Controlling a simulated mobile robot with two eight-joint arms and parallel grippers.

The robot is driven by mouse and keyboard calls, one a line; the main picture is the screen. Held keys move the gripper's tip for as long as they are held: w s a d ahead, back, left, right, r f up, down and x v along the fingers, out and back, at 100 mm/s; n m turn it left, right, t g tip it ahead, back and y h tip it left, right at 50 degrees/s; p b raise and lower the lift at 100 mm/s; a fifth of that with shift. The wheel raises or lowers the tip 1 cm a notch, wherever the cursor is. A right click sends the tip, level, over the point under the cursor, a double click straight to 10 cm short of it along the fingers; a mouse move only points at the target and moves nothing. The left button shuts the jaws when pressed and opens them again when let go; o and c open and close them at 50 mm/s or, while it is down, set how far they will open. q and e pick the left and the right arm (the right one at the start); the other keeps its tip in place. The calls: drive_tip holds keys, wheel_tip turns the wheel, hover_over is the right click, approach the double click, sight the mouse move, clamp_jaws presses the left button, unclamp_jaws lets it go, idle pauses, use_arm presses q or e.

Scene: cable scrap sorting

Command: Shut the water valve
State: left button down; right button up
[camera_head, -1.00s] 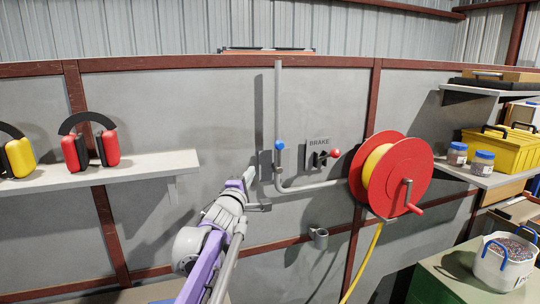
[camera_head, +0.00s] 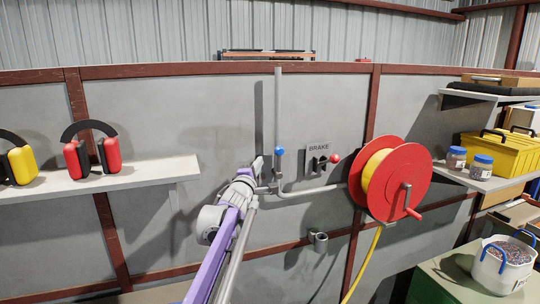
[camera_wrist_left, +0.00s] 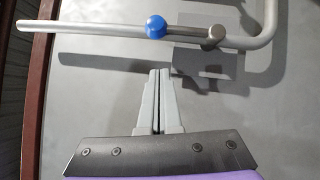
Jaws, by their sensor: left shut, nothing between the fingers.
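The water valve's blue knob (camera_head: 280,150) tips a short grey lever on the vertical grey pipe (camera_head: 278,100). The lever appears to lie along the pipe, with the knob above the pivot. In the left wrist view the blue knob (camera_wrist_left: 156,27) and the round valve body (camera_wrist_left: 212,36) show on the pipe, which runs across that picture. My left gripper (camera_head: 260,164) is shut and empty, just left of the pipe between knob and pivot. Its closed fingers (camera_wrist_left: 159,72) point at the wall, apart from the lever in the picture; exact depth is unclear. My right gripper is not in view.
A BRAKE plate (camera_head: 318,158) with a red-knobbed lever sits right of the valve. Farther right is the red hose reel (camera_head: 418,165) with its crank. A shelf (camera_head: 150,175) with ear muffs is at the left. A small grey bracket (camera_head: 319,241) sits below the pipe.

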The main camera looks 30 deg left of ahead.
use_arm(q)
drive_tip(key=w, duration=0.1)
drive_tip(key=w+d+p, duration=0.1)
drive_tip(key=w, duration=0.1)
drive_tip(key=w+r, duration=0.1)
drive_tip(key=shift+w+d+p, duration=0.3)
drive_tip(key=shift+w+p, duration=0.05)
drive_tip(key=shift+w, duration=0.05)
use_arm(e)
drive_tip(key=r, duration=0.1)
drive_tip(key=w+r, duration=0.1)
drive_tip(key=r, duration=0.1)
use_arm(q)
drive_tip(key=shift+s, duration=0.1)
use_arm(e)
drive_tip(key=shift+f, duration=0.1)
